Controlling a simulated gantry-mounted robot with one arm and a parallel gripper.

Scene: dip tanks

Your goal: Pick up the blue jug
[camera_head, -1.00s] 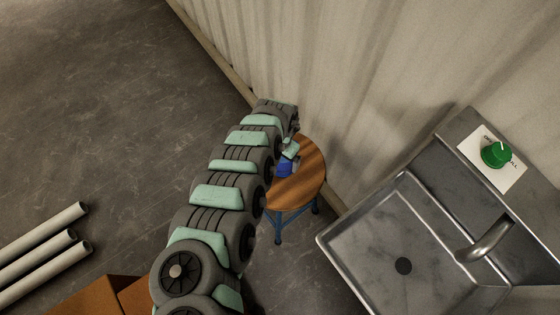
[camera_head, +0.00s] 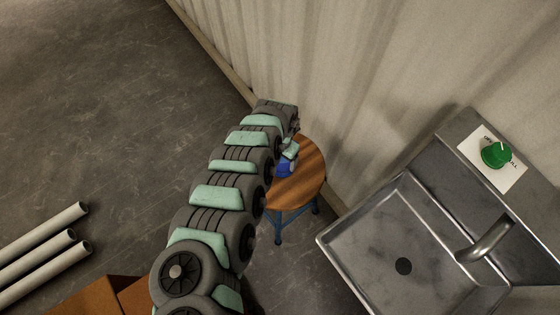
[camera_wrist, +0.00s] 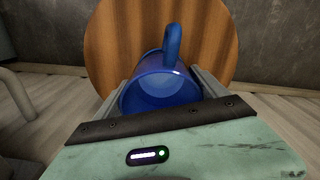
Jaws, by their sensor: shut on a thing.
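The blue jug (camera_wrist: 160,88) is at the round wooden stool top (camera_wrist: 113,40) in the wrist view, its handle pointing up in the picture. I look into its open mouth. My gripper (camera_wrist: 161,82) has one finger on each side of the jug and is shut on it. In the head view the jug (camera_head: 286,169) is a small blue patch at the stool's left part (camera_head: 305,185), partly hidden by my arm and gripper (camera_head: 290,152). I cannot tell whether the jug's base touches the stool.
A metal sink (camera_head: 367,249) with a tap (camera_head: 487,240) and a green knob (camera_head: 496,154) stands at the right. The pale wall (camera_head: 330,70) is close behind the stool. Pale pipes (camera_head: 40,262) and a brown box (camera_head: 95,298) lie at the lower left.

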